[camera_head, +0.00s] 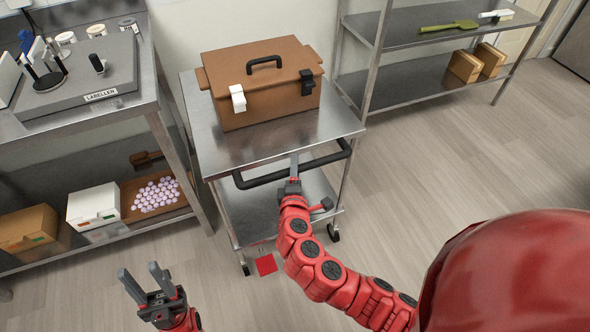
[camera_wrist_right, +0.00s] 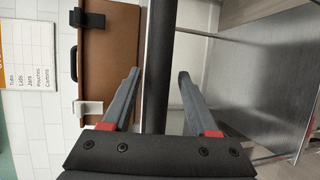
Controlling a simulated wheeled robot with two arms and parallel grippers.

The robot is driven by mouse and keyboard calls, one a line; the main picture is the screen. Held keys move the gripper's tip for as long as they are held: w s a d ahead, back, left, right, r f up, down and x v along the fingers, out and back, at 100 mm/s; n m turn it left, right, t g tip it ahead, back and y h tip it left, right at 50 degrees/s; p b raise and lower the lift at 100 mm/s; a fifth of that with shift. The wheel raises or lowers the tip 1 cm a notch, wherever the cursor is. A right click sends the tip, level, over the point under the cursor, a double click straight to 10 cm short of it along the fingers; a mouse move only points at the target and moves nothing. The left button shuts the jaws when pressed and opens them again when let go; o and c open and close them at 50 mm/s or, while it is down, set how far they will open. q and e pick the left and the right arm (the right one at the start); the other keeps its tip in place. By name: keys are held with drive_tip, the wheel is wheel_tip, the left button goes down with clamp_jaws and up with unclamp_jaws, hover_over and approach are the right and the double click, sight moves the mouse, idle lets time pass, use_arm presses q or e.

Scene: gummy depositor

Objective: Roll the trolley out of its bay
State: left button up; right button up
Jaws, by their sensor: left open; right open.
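The steel trolley (camera_head: 228,155) stands between the labeller bench and the shelf rack, with castors on the floor. A brown case (camera_head: 262,103) with a black handle, one white latch and one black latch sits on its top. The trolley's black push handle (camera_head: 262,181) runs along its near edge. My right gripper (camera_head: 294,165) is at this handle. In the right wrist view, the handle bar (camera_wrist_right: 158,75) passes between its open fingers (camera_wrist_right: 156,88), with gaps showing on both sides. My left gripper (camera_head: 143,276) is open and empty, low at the left, away from the trolley.
The labeller bench (camera_head: 150,108) stands close on the trolley's left, with boxes and a tray of pale purple pieces (camera_head: 156,194) below. The shelf rack (camera_head: 420,80) stands on the right. Floor at the right is clear.

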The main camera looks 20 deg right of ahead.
drive_tip(key=p+v, duration=0.3)
drive_tip(key=v, duration=1.4)
drive_tip(key=shift+s, duration=0.2)
drive_tip(key=shift+a, duration=0.15)
